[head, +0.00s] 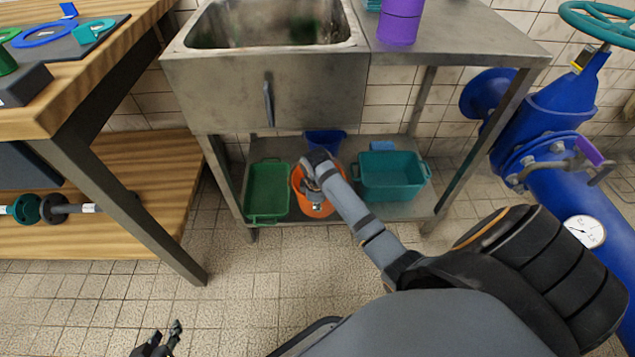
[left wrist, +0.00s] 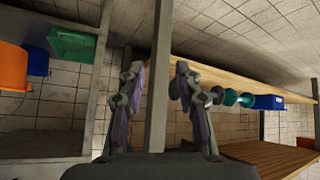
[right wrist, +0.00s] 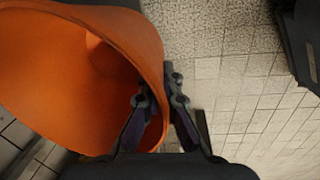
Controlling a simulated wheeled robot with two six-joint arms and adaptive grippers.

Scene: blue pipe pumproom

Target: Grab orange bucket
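The orange bucket (head: 299,190) stands on the lower shelf under the sink, between a green crate (head: 268,190) and a teal crate (head: 392,173). My right gripper (head: 313,188) reaches down at it and covers part of it. In the right wrist view the bucket (right wrist: 75,60) is close, its mouth open to the camera. The right gripper (right wrist: 158,88) has one finger inside the bucket and one outside, closed in on its wall near the rim. My left gripper (head: 162,338) is low at the bottom edge, and the left wrist view shows it (left wrist: 157,72) open and empty.
A dark blue bucket (head: 325,140) stands behind the orange one. The sink (head: 265,85) and steel counter overhang the shelf (head: 350,210). A wooden workbench (head: 140,30) is on the left, blue pipes (head: 575,190) on the right. The tiled floor in front is clear.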

